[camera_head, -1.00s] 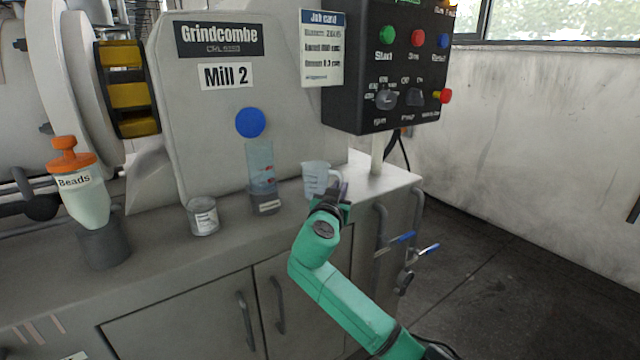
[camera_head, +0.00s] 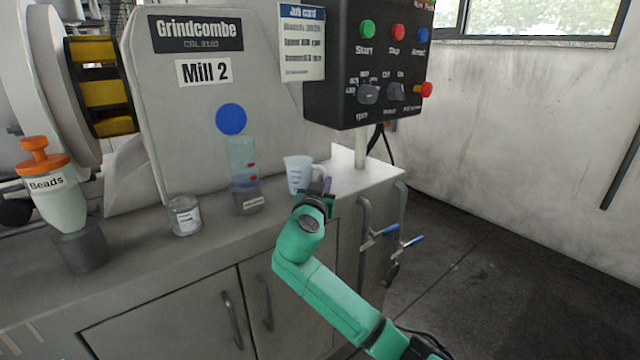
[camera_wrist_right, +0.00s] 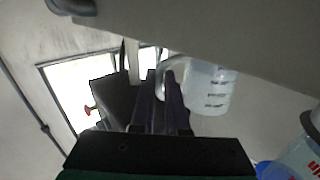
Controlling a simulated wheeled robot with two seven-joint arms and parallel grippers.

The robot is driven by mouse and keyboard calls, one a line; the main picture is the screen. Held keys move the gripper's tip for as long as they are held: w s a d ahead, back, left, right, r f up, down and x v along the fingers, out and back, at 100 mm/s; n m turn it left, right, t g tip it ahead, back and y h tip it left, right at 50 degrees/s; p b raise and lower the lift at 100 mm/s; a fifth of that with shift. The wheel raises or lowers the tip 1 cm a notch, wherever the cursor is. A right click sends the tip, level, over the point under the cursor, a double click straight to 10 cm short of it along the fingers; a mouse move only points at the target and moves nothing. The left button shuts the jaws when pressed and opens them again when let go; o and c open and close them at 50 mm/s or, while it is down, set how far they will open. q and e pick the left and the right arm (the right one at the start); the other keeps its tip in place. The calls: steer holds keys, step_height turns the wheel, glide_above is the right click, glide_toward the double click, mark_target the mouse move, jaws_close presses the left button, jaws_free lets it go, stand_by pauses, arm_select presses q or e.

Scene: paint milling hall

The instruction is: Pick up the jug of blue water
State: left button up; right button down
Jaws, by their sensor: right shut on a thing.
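The jug (camera_head: 298,174) is a small translucent measuring jug with a pale blue tint and dark graduation marks. It stands upright at the right end of the steel counter (camera_head: 345,186); I cannot tell whether its base touches the top. My right gripper (camera_head: 319,188) is at the jug's right side, shut on its handle. In the right wrist view the jug (camera_wrist_right: 212,90) is just right of the dark fingers (camera_wrist_right: 163,95), with the curved handle at them. The fingers partly hide the handle. My left gripper is not in view.
Left of the jug stand a clear cylinder (camera_head: 243,165) with a blue disc (camera_head: 231,119) above it, a small tin (camera_head: 184,216) and an orange-capped beads bottle (camera_head: 55,200). The black control box (camera_head: 370,65) overhangs behind right. Blue-handled valves (camera_head: 385,231) are below.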

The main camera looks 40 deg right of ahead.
steer(key=shift+s+r, duration=0.1)
steer(key=shift+r, duration=0.35)
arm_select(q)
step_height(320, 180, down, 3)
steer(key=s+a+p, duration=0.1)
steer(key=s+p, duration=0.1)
arm_select(e)
step_height(320, 180, up, 10)
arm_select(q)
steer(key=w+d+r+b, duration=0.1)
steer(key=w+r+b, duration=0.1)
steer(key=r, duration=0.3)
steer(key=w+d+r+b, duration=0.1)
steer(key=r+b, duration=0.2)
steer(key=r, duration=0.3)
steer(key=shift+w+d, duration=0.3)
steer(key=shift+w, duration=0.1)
arm_select(e)
steer(key=s, duration=1.9)
steer(key=shift+s+a+r, duration=0.15)
steer(key=shift+s+a, duration=0.05)
steer(key=shift+s, duration=0.15)
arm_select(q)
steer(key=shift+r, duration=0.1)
